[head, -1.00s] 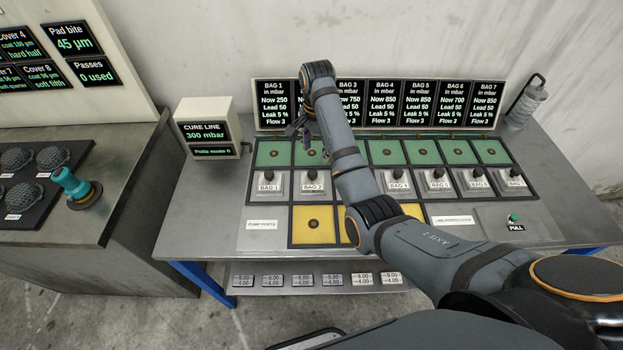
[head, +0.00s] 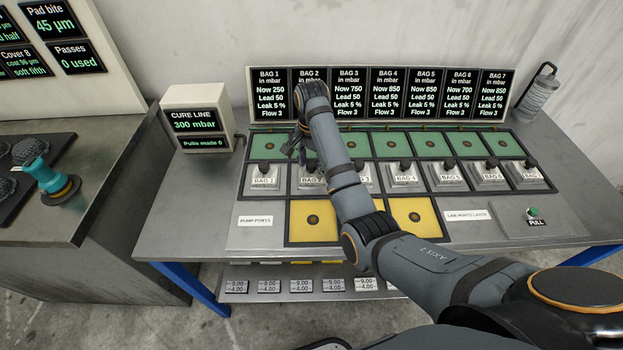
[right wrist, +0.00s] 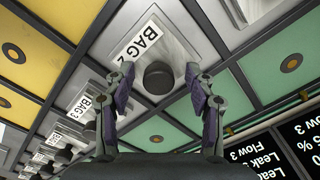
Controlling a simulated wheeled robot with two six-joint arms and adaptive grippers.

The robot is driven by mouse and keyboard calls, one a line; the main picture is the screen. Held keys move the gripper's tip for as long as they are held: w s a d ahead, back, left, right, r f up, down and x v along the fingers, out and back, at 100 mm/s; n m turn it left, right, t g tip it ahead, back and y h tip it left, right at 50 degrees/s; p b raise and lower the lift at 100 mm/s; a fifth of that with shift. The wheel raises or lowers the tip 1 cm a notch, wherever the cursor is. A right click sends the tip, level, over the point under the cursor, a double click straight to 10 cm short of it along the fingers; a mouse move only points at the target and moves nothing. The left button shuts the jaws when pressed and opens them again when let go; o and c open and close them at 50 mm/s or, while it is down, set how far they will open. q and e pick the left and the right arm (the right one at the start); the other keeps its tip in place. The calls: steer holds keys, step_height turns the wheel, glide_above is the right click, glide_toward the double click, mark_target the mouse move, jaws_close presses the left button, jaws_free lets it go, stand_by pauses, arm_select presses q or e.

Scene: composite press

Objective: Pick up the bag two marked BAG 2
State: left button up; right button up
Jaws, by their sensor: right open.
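The bag two block is a grey metal block with a black knob and a white label reading BAG 2. In the right wrist view it (right wrist: 141,42) sits in its framed cell, with the knob (right wrist: 160,75) between and beyond my fingers. In the head view the block (head: 311,183) is in the middle row, second from left, partly hidden by my arm. My right gripper (head: 298,150) is just above and behind it. In the right wrist view the gripper (right wrist: 160,69) is open and empty, one finger to each side of the knob. My left gripper is out of view.
Similar blocks, BAG 1 (head: 265,177) and BAG 3 (right wrist: 88,105), stand close on either side. Green pads (head: 267,145) lie behind and yellow pads (head: 312,219) in front. A row of displays (head: 380,95) rises at the back. The CURE LINE box (head: 197,120) stands left.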

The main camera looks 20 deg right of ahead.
steer(key=shift+s+r, duration=0.1)
steer(key=shift+r, duration=0.05)
steer(key=shift+c, duration=0.7)
jaws_close()
